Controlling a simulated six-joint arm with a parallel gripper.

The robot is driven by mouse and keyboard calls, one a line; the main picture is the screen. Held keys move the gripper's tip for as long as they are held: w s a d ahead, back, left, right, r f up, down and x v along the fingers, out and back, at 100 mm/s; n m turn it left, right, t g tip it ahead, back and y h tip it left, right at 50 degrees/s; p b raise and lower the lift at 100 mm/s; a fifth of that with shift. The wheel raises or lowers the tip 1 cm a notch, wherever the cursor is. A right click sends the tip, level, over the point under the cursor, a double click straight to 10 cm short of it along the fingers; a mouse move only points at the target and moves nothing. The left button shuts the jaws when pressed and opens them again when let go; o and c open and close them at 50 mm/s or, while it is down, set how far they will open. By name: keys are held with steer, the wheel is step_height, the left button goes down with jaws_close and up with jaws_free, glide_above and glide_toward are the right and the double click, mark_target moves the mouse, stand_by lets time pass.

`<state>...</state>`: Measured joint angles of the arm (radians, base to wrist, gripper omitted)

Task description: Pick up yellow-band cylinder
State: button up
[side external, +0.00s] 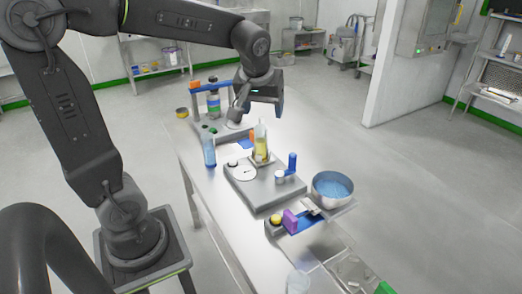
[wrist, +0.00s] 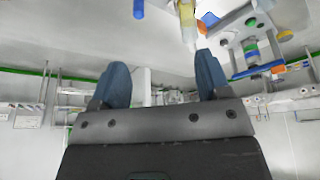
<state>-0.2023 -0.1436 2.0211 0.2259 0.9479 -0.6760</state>
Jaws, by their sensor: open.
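My gripper (side external: 264,104) is above and behind this cylinder in the side view. In the wrist view my gripper (wrist: 162,78) has its two blue-grey fingers wide apart, with nothing between them. The cylinder lies beyond the right finger there and appears apart from it.
A blue cylinder (side external: 209,150) stands left of the yellow-band one. The grey dial device (side external: 265,187) and a steel bowl with blue contents (side external: 332,187) are nearer. A rack with a green-and-blue banded column (side external: 213,103) stands behind. The floor right of the bench is clear.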

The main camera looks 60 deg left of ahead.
mark_target(260, 131)
steer(key=w+a+f+n+g+y, duration=0.1)
steer(key=w+a+f+n, duration=0.25)
steer(key=a, duration=0.25)
steer(key=w+a+f+n+g, duration=0.1)
steer(key=w+a+f+n, duration=0.2)
steer(key=w+a, duration=0.2)
steer(key=shift+y, duration=0.3)
steer(key=shift+s+a+x, duration=0.1)
steer(key=shift+a+x, duration=0.05)
steer(key=shift+x, duration=2.2)
steer(key=shift+s+a+x, duration=0.1)
steer(key=shift+a+x, duration=0.1)
steer(key=shift+x, duration=2.15)
steer(key=shift+s+a+x, duration=0.1)
steer(key=shift+a+x, duration=0.05)
steer(key=shift+x, duration=2.2)
steer(key=shift+r, duration=0.25)
steer(key=shift+c, duration=0.4)
jaws_close()
steer(key=shift+r, duration=0.15)
step_height(260, 131, up, 22)
